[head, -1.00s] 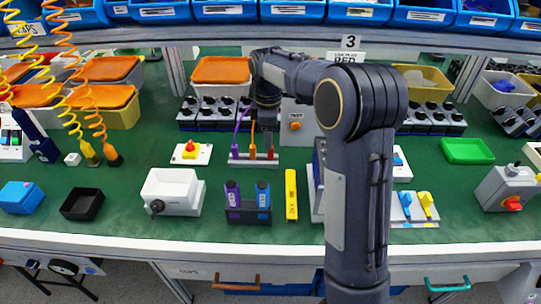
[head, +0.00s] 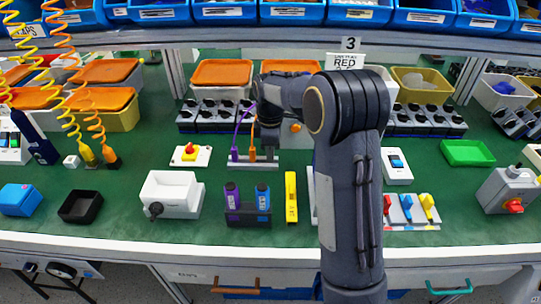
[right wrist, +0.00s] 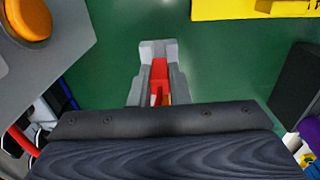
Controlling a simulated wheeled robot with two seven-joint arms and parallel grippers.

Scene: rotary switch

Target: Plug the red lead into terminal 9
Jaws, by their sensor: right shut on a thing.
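My right gripper (right wrist: 158,52) is shut on a red piece (right wrist: 159,74), which looks like the red lead's plug. In the head view the right gripper (head: 268,150) is by the right end of the lead stand (head: 244,163). A purple lead (head: 234,153) and an orange lead (head: 252,154) stand upright there. I cannot tell whether the red plug is clear of the stand. A red wire (right wrist: 20,140) shows at the lower left of the wrist view. No terminal number is readable; my arm hides much of the bench's middle. My left gripper is not in view.
A grey box with an orange button (right wrist: 28,18) is close on the left of the wrist view. A yellow bar (head: 291,197) and a holder with purple and blue pieces (head: 247,217) lie in front of the stand. Green bench is bare between them.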

